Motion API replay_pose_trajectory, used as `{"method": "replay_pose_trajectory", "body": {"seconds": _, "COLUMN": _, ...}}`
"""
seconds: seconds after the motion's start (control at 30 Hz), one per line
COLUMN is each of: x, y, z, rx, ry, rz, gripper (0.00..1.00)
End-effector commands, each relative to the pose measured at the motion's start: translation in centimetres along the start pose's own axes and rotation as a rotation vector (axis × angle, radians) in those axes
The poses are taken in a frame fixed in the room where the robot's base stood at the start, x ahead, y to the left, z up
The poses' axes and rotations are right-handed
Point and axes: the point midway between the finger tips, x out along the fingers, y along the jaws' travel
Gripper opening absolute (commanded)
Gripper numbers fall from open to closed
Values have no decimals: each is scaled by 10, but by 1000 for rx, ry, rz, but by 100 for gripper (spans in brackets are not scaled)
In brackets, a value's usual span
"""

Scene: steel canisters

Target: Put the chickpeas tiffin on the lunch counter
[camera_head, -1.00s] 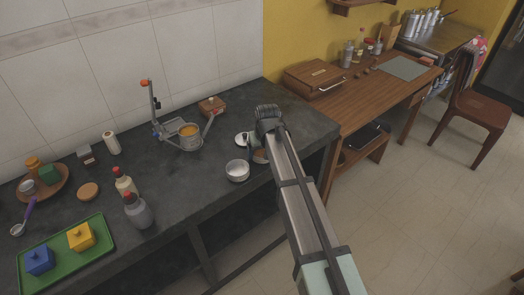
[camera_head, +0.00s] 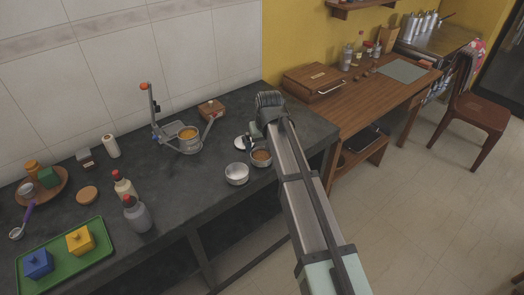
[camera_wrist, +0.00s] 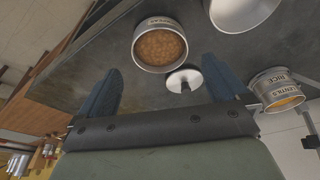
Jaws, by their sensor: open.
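A round steel tin with tan-orange contents, likely the chickpeas tiffin (camera_wrist: 160,45), stands uncovered in the wrist view; its label is too small to read. It appears in the head view (camera_head: 261,158) on the dark counter (camera_head: 190,205), beside my arm. My gripper (camera_wrist: 160,88) is open and empty, its fingers apart from the tin, which lies ahead of the gap between them. In the head view my gripper (camera_head: 270,103) is above the counter's right part. I cannot tell which surface is the lunch counter; a wooden table (camera_head: 345,98) stands to the right.
Bottles (camera_head: 137,213) and a green tray (camera_head: 62,262) are left. A chair (camera_head: 475,105) stands right.

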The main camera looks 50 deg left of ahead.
Motion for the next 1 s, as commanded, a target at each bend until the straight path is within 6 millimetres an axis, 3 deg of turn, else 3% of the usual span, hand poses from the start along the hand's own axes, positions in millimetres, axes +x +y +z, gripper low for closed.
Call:
{"method": "replay_pose_trajectory", "body": {"seconds": 0.1, "x": -21, "y": 0, "z": 0, "rx": 0, "ry": 2, "rz": 0, "gripper": 100}}
{"method": "replay_pose_trajectory", "body": {"seconds": 0.3, "x": -44, "y": 0, "z": 0, "rx": 0, "ry": 1, "rz": 0, "gripper": 100}}
{"method": "replay_pose_trajectory", "body": {"seconds": 0.67, "x": -53, "y": 0, "z": 0, "rx": 0, "ry": 0, "rz": 0, "gripper": 100}}
{"method": "replay_pose_trajectory", "body": {"seconds": 0.77, "x": -47, "y": 7, "z": 5, "rx": 10, "ry": -7, "rz": 2, "gripper": 100}}
{"method": "replay_pose_trajectory", "body": {"seconds": 0.87, "x": -28, "y": 28, "z": 22, "rx": 39, "ry": -29, "rz": 7, "gripper": 100}}
{"method": "replay_pose_trajectory", "body": {"seconds": 1.0, "x": 17, "y": 78, "z": 66, "rx": 114, "ry": -81, "rz": 19, "gripper": 100}}
